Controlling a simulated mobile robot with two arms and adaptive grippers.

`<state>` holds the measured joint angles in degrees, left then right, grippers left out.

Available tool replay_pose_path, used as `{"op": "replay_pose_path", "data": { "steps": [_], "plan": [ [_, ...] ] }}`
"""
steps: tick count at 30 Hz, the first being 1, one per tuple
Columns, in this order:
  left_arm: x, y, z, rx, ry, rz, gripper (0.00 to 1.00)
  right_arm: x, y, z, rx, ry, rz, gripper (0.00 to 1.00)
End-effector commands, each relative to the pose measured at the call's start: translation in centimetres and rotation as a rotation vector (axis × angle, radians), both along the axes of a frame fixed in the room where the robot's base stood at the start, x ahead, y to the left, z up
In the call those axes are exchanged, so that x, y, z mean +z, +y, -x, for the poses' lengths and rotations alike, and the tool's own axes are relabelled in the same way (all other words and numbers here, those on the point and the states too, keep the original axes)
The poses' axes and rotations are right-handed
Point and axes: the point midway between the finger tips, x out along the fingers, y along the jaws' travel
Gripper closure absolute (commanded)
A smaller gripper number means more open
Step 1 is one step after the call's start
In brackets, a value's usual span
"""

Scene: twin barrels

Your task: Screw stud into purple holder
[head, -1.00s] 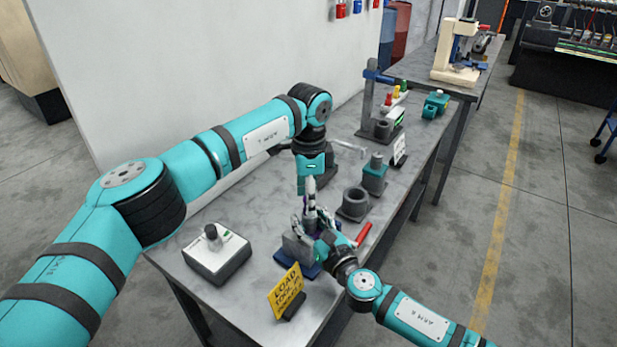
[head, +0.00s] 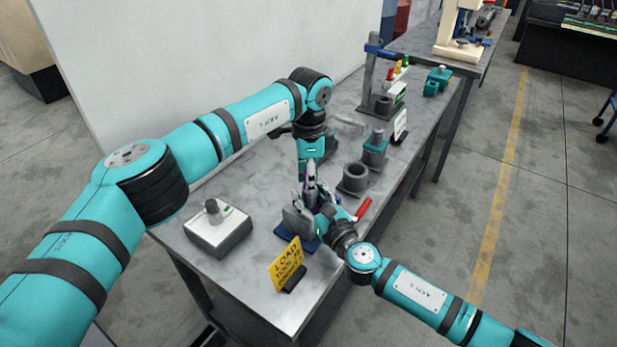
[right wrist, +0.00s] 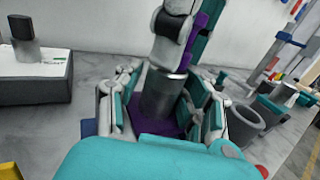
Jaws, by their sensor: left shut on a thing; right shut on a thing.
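The purple holder (right wrist: 152,124) sits low between the fingers of my right gripper (right wrist: 162,108) in the right wrist view. My right gripper is shut on it; the exact contact is partly hidden. A grey metal cylinder, seemingly the stud (right wrist: 163,92), stands in or right over the holder, slightly tilted in this picture. My left gripper (right wrist: 180,22) comes from above and is shut on the stud's upper end. A purple strip shows beside its fingers. In the head view, my left gripper (head: 311,194) points down over the workbench, and my right gripper (head: 325,220) meets it from the right.
On the workbench (head: 265,170) are a grey control box with a knob (head: 217,232), a yellow sign (head: 287,262), a dark ring-shaped cup (head: 354,180) and a red-handled thing (head: 363,208). A teal block (head: 375,148) and a post fixture (head: 370,75) stand farther back.

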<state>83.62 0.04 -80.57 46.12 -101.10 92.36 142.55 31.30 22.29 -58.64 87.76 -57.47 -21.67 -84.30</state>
Motion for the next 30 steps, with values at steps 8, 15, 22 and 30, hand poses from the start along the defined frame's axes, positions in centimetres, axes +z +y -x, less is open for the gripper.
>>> {"op": "replay_pose_path", "data": {
  "steps": [8,15,22,30],
  "plan": [
    [0.07,0.01,-0.07,-0.138,-0.003,0.0,1.0,0.32,-0.34,-0.29,-0.009,-0.007,0.002,1.0],
    [0.05,0.02,-0.06,-0.739,-0.002,-0.001,1.0,0.32,-0.33,-0.29,-0.009,-0.007,0.002,1.0],
    [-0.04,-0.01,-0.02,-1.358,-0.002,0.001,1.0,0.31,-0.33,-0.3,-0.009,-0.006,0.001,1.0],
    [-0.1,0.0,0.05,-2.081,0.0,0.003,1.0,0.3,-0.38,-0.33,-0.01,-0.006,0.001,1.0]
  ]
}}
